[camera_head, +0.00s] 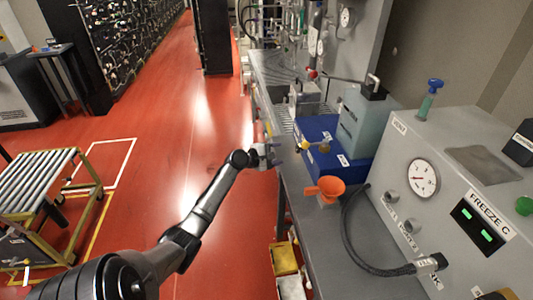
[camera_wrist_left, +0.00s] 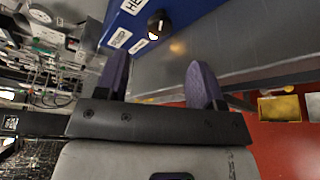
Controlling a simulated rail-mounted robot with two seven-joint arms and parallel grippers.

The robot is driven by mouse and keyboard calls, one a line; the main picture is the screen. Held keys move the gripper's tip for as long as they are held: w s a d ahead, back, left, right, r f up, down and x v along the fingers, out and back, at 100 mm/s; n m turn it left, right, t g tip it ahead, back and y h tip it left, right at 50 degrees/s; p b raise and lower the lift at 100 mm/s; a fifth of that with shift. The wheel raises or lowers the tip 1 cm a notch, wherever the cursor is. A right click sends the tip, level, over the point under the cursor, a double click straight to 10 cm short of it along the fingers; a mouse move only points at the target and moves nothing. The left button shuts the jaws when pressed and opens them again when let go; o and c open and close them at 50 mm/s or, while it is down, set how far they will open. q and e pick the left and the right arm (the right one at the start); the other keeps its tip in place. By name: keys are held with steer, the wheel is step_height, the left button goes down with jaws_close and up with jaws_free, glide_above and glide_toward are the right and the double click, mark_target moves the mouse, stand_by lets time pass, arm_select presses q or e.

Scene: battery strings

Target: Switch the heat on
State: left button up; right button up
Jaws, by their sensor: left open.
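A blue box (camera_head: 318,133) stands on the grey bench in the head view. In the left wrist view, the blue box (camera_wrist_left: 185,12) has white labels; one starts with "HE" and runs out of the frame, and another seems to read "PUMP". A black round knob (camera_wrist_left: 160,24) with a pale mark is on the box's face near these labels. My left gripper (camera_head: 274,152) is open and empty at the bench's left edge, apart from the box. In the wrist view, its two purple fingers (camera_wrist_left: 158,75) are spread below the knob. My right gripper is not in view.
A black hose runs to the grey Freeze C panel (camera_head: 455,170) at the right. Yellow and white bins (camera_head: 284,258) sit below the bench.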

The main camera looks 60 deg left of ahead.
arm_select(q)
steer(key=shift+p+v, duration=0.35)
steer(key=shift+v, duration=1.95)
